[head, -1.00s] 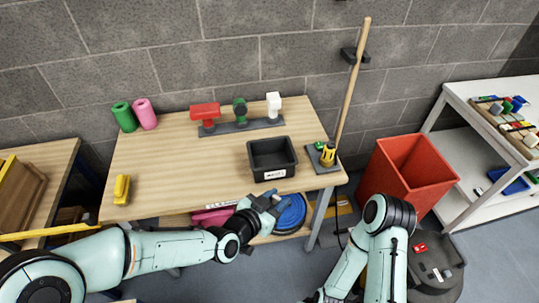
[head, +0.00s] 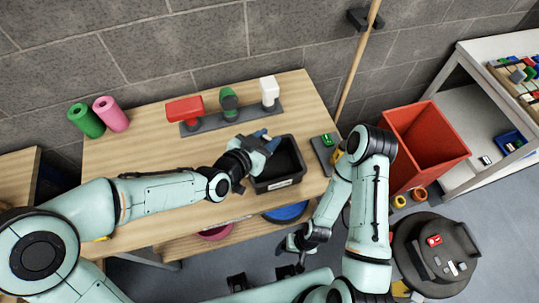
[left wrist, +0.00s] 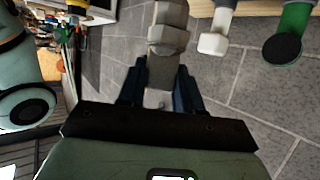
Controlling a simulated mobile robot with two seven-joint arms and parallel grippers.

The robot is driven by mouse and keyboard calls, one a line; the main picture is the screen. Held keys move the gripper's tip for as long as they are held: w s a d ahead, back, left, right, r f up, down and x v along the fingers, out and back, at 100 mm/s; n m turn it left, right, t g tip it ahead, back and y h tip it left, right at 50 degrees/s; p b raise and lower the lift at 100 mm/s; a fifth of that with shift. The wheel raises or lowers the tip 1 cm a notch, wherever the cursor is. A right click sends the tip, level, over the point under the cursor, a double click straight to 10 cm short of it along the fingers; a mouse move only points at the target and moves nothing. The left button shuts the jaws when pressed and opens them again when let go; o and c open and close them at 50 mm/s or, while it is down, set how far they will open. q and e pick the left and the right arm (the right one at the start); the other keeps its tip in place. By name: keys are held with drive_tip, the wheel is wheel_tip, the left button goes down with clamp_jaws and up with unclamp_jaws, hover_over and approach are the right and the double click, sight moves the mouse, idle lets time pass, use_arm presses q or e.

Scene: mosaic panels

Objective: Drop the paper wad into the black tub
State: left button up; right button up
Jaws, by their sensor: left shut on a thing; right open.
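The black tub (head: 289,168) stands on the wooden table, near its right end, with a pale label on its front. My left gripper (head: 268,143) is over the tub's left back part and hides some of it. In the head view the wad cannot be made out clearly. My right gripper (head: 284,246) is open and empty, low in front of the table.
A rack (head: 232,123) with red, green and white pieces stands behind the tub. Green (head: 86,120) and pink (head: 111,113) rolls are at the back left. A dark board (head: 322,152) lies right of the tub. A red bin (head: 425,150) stands on the floor.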

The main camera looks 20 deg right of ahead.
use_arm(q)
drive_tip(key=shift+s+f, duration=0.25)
drive_tip(key=shift+f, duration=0.45)
drive_tip(key=shift+f+b, duration=1.2)
drive_tip(key=shift+f, duration=0.95)
use_arm(e)
drive_tip(key=s+f, duration=0.2)
drive_tip(key=f, duration=0.1)
use_arm(q)
drive_tip(key=shift+w, duration=0.1)
drive_tip(key=o, duration=1.1)
